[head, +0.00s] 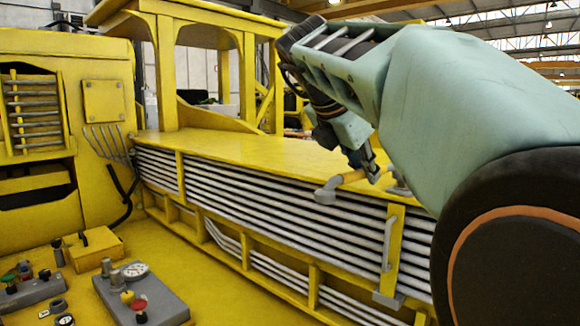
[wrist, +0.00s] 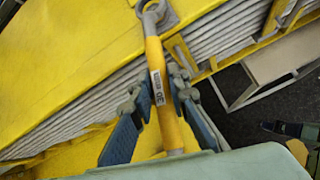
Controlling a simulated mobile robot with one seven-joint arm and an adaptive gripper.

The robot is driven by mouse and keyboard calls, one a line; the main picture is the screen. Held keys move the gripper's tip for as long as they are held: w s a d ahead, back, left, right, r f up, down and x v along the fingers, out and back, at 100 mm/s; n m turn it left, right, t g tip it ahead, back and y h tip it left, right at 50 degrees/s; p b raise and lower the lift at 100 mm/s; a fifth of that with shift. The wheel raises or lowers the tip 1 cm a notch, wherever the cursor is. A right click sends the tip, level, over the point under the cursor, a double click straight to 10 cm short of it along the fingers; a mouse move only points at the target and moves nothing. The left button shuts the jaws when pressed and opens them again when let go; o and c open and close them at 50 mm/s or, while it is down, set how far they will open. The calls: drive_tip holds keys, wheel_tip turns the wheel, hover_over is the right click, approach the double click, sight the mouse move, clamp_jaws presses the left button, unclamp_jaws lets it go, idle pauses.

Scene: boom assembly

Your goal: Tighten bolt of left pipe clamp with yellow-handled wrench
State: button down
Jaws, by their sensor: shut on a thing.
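The yellow-handled wrench (wrist: 157,62) is held in my gripper (wrist: 159,92), its handle running between the two blue fingers in the wrist view. Its grey ring end (wrist: 154,12) is at the top of that view, over the edge of the yellow boom top. In the head view my gripper (head: 371,166) is just above the boom's top edge, with the handle (head: 352,176) pointing left to a grey head (head: 328,190). A yellow upright strap with a grey rod (head: 388,242) crosses the pipes below and right. I cannot tell whether the ring surrounds a bolt.
The yellow boom top (head: 240,150) is flat and clear. Rows of grey pipes (head: 260,205) run along its side. Control boxes (head: 140,295) with knobs and a gauge stand at the lower left. A pale bench frame (wrist: 275,65) stands on the dark floor in the wrist view.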

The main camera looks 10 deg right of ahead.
drive_tip(key=shift+f+b, duration=0.6)
drive_tip(key=shift+f, duration=0.3)
drive_tip(key=shift+w+r+p, duration=0.1)
drive_tip(key=shift+r+p, duration=0.05)
drive_tip(key=shift+p, duration=0.15)
drive_tip(key=shift+w+a+m+p, duration=0.15)
drive_tip(key=shift+w+m+p, duration=0.15)
drive_tip(key=shift+p, duration=0.1)
drive_tip(key=shift+w+a+g, duration=0.1)
drive_tip(key=shift+w+g, duration=0.05)
drive_tip(key=shift+g, duration=0.15)
drive_tip(key=shift+w+m+h, duration=0.15)
drive_tip(key=shift+m+h, duration=0.15)
drive_tip(key=shift+w+a, duration=0.1)
drive_tip(key=shift+w, duration=0.05)
idle(0.4)
drive_tip(key=shift+w+a+m+g, duration=0.1)
drive_tip(key=shift+w+m+g, duration=0.2)
drive_tip(key=shift+w+m, duration=0.1)
